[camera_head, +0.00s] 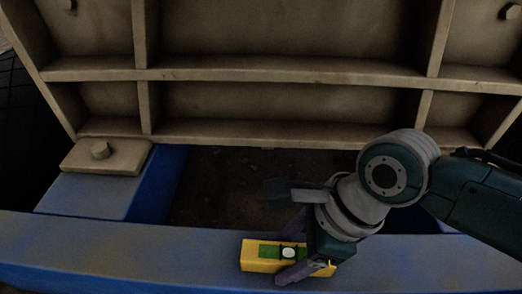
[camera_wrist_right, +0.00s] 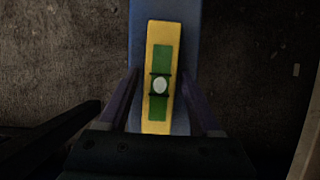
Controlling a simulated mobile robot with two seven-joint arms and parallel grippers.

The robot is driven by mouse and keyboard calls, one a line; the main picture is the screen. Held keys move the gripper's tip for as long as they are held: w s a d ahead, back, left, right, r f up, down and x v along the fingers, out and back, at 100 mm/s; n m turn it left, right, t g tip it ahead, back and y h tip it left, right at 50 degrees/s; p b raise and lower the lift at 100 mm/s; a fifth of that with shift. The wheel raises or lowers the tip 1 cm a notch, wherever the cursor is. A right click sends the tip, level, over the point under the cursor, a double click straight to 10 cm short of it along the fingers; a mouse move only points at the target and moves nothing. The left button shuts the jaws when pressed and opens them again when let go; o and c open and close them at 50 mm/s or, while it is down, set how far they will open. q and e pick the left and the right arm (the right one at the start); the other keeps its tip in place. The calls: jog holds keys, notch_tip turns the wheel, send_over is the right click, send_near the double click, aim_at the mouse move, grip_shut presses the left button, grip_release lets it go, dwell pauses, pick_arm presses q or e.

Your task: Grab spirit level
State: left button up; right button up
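The spirit level (camera_head: 262,265) is a yellow block with a green panel and a round white vial. It lies on the blue beam (camera_head: 130,255) near the bottom of the head view. In the right wrist view the spirit level (camera_wrist_right: 162,38) runs lengthwise between the fingers. My right gripper (camera_head: 288,252) is at the right part of the level, one finger on each side. In the wrist view my right gripper (camera_wrist_right: 160,85) is open, with gaps visible between its purple fingers and the level. I cannot tell how deep the fingers reach. My left gripper is not in view.
A large ribbed beige metal plate (camera_head: 290,102) of the crusher stands behind the beam. A bolted block (camera_head: 105,157) sits at the left on blue framework. A dark recess (camera_head: 230,185) lies between the plate and the beam. The beam left of the level is clear.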

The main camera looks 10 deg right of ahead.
grip_shut()
dwell(0.3)
jog(key=shift+r, duration=0.1)
